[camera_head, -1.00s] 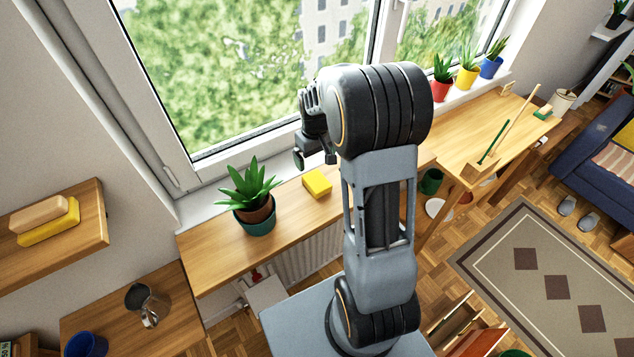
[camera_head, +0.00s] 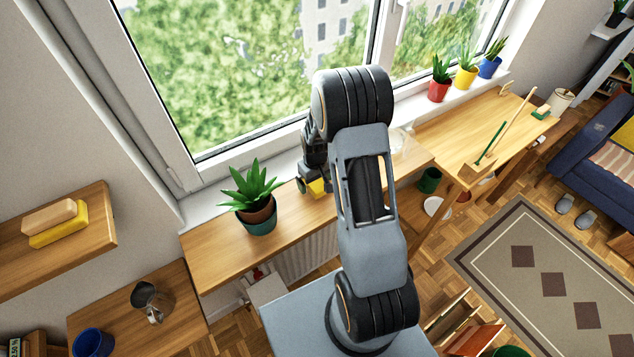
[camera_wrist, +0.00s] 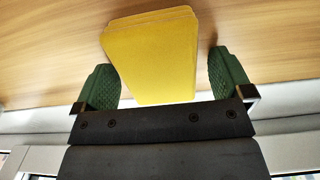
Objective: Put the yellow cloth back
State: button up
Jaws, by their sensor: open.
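The yellow cloth (camera_head: 317,188) is a small folded block on the wooden counter under the window, right of the potted plant. My gripper (camera_head: 308,188) is low over it and hides part of it in the head view. In the wrist view the cloth (camera_wrist: 153,55) lies between the two green fingertips of my gripper (camera_wrist: 165,80). The fingers are apart, with a gap on each side of the cloth. Another yellow block (camera_head: 60,226) lies under a beige block (camera_head: 49,216) on the wall shelf at the left.
The potted plant (camera_head: 252,190) stands close to the left of my gripper. The window (camera_head: 240,80) and its sill are right behind. The counter (camera_head: 215,250) is bare left of the plant. A metal jug (camera_head: 150,302) stands on the lower left table.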

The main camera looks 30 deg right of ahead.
jog(key=shift+c, duration=0.4)
jog(key=c, duration=1)
jog(key=shift+r, duration=0.1)
